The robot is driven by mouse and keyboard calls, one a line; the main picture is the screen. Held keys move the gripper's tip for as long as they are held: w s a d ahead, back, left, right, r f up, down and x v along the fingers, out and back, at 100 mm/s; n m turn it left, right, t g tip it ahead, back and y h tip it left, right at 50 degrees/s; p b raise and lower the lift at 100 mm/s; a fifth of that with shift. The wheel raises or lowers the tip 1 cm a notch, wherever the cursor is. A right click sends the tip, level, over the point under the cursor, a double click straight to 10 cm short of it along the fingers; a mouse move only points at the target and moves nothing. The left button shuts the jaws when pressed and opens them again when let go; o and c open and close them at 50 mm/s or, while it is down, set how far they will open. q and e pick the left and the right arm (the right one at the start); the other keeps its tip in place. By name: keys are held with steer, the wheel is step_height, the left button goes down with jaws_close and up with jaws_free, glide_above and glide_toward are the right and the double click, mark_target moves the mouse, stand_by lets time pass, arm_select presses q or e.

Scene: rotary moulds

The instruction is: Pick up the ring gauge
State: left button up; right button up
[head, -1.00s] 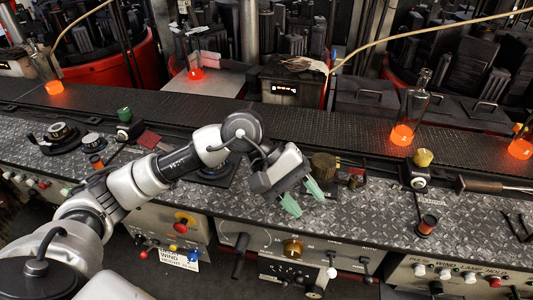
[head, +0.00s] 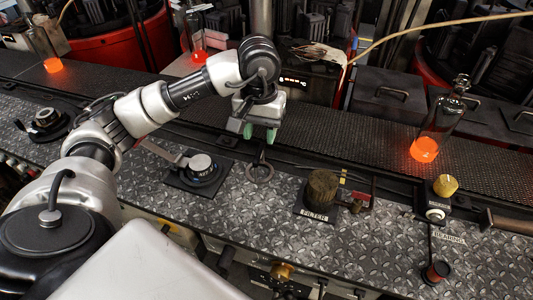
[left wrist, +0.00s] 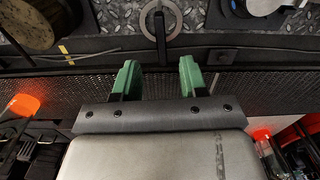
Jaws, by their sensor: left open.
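The ring gauge is a flat grey ring (head: 260,173) with a short dark handle. It lies on the diamond-plate deck (head: 262,220), its handle pointing toward the conveyor. In the left wrist view the ring (left wrist: 177,16) is at the top centre, its handle in front of the gap between my fingers. My left gripper (head: 260,133) is open and empty, its green fingers pointing down over the conveyor edge, beyond the ring in the head view. In the left wrist view the two fingers (left wrist: 158,75) stand apart and do not touch the gauge. My right gripper is not in view.
A round dial (head: 201,166) on a dark base sits left of the ring. A brown filter cylinder (head: 322,188) stands to the right. Glowing bottles, one at the right (head: 426,147), stand on the dark conveyor (head: 340,140). Bare deck lies in front of the ring.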

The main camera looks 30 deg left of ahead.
mark_target(259, 152)
arm_select(q)
steer(key=f, duration=0.1)
steer(key=s+f, duration=0.1)
steer(key=f, duration=0.1)
steer(key=shift+f, duration=0.2)
steer(key=shift+w+f, duration=0.1)
steer(key=shift+f, duration=0.15)
steer(key=f+p, duration=0.2)
steer(key=f, duration=0.2)
steer(key=shift+w+f, duration=0.2)
steer(key=shift+f, duration=0.35)
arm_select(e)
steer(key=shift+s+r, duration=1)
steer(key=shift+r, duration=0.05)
arm_select(q)
steer(key=shift+c, duration=0.3)
jaws_close()
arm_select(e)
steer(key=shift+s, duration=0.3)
